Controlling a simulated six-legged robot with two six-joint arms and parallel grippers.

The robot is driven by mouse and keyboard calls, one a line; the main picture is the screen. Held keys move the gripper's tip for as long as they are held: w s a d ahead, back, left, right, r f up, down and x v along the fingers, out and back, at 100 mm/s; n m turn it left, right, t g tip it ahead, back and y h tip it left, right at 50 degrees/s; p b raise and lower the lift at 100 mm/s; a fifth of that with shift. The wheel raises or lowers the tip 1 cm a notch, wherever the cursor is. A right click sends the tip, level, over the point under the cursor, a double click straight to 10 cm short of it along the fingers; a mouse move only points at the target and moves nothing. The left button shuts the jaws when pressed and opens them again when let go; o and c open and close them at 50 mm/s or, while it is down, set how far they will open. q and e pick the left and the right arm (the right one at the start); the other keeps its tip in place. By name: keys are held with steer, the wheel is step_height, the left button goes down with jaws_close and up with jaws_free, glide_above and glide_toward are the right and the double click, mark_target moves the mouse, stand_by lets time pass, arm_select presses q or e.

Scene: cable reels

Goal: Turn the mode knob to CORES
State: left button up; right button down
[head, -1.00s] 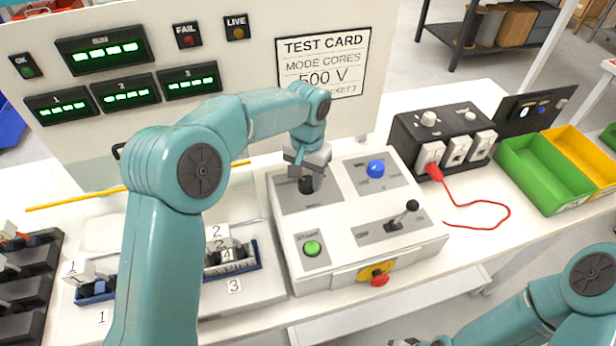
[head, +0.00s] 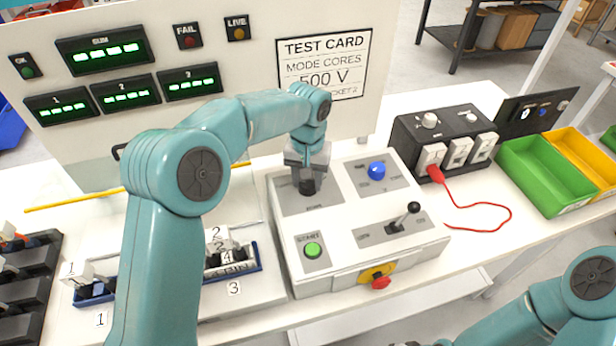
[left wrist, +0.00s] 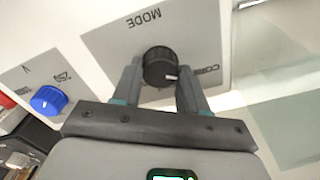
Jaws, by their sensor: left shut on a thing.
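The black mode knob (head: 307,187) sits on the grey "MODE" plate at the back left of the control box (head: 345,268). My left gripper (head: 306,178) is over it from above. In the left wrist view the knob (left wrist: 160,67) is between the two fingers of my left gripper (left wrist: 160,82), which is shut on it. The knob's white mark points right, towards the printed word "CORES" (left wrist: 207,72). The test card (head: 323,64) reads "MODE CORES" and "500 V". Of my right arm only links show at the bottom right.
The box also carries a blue knob (head: 377,170), a green start button (head: 313,250), a black lever (head: 407,215) and a red-yellow stop button (head: 380,281). A red cable (head: 497,207) and a green bin (head: 545,175) are to the right.

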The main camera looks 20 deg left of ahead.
mark_target(308, 183)
arm_select(q)
steer(key=o, duration=1.1)
steer(key=shift+s+f, duration=0.2)
steer(key=shift+c, duration=0.2)
steer(key=shift+r, duration=0.1)
steer(key=shift+w+r, duration=0.1)
steer(key=shift+r, duration=0.05)
step_height(308, 183, up, 16)
steer(key=p, duration=0.1)
